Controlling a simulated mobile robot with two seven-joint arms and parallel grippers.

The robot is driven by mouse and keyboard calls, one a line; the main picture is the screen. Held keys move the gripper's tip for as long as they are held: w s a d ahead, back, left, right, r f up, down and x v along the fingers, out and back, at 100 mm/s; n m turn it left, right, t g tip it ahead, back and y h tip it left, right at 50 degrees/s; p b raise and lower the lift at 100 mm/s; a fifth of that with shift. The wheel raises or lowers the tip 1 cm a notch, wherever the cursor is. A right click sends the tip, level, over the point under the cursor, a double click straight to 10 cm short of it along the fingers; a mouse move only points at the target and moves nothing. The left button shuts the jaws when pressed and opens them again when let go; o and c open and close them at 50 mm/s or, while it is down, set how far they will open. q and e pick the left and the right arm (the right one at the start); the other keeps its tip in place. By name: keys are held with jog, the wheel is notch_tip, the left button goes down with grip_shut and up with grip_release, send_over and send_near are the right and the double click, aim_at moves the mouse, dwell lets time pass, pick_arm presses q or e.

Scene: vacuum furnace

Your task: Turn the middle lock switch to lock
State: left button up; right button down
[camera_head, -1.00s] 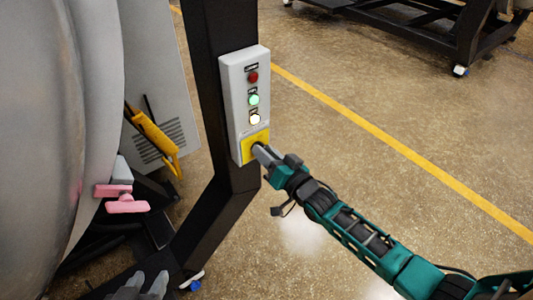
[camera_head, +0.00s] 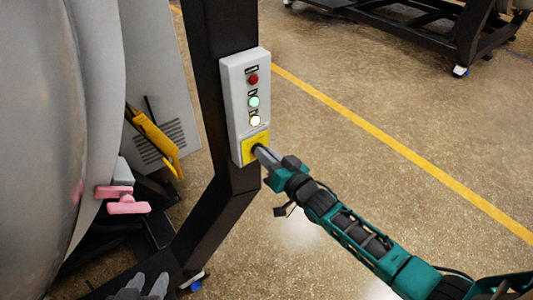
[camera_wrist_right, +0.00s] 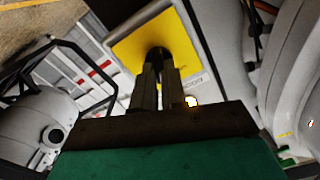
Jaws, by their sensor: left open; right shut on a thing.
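A light grey control box (camera_head: 238,110) is fixed to a black post. Its lower end has a yellow plate (camera_head: 248,148) with a black lock switch on it, mostly hidden by my gripper. The switch (camera_wrist_right: 158,54) shows as a dark knob on the yellow plate in the right wrist view. My right gripper (camera_head: 262,152) is shut on the switch, its fingers pointing into the plate; the fingers also show in the wrist view (camera_wrist_right: 157,75). The switch's angle cannot be read. My left gripper (camera_head: 148,285) is open and empty at the bottom edge, away from the box.
Above the plate are a red button (camera_head: 253,79), a green light (camera_head: 253,101) and a white lit light (camera_head: 255,120). A large grey rounded body (camera_head: 50,130) fills the left, with pink handles (camera_head: 127,207) and a yellow lever (camera_head: 155,140) near it.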

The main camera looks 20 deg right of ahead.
jog(key=shift+a+n+p, duration=0.2)
jog(key=shift+n+p, duration=0.45)
jog(key=shift+n, duration=4.35)
jog(key=c, duration=1.2)
grip_release()
jog(key=shift+s, duration=0.1)
